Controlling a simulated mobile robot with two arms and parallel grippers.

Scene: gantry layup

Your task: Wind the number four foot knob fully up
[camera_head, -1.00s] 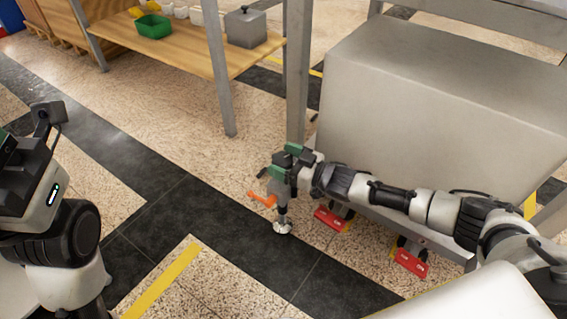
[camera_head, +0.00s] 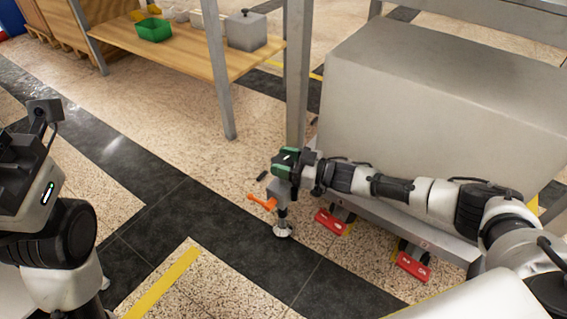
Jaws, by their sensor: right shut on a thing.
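My right gripper (camera_head: 288,166) is at the front left corner of the wheeled grey unit, shut at the top of a levelling foot. The knob it grips is mostly hidden by the gripper. Below it an orange lever (camera_head: 262,202) sticks out to the left. The foot's round metal pad (camera_head: 283,229) is at floor level on the dark strip; I cannot tell whether it touches the floor. My left arm is at the left edge, and its gripper cannot be made out.
The large grey box (camera_head: 430,130) stands behind my right arm. Red caster pedals (camera_head: 330,221) and (camera_head: 412,266) show under its frame. A wooden shelf (camera_head: 180,55) with a green bin (camera_head: 153,29) stands at the back. The dark floor strip in front is clear.

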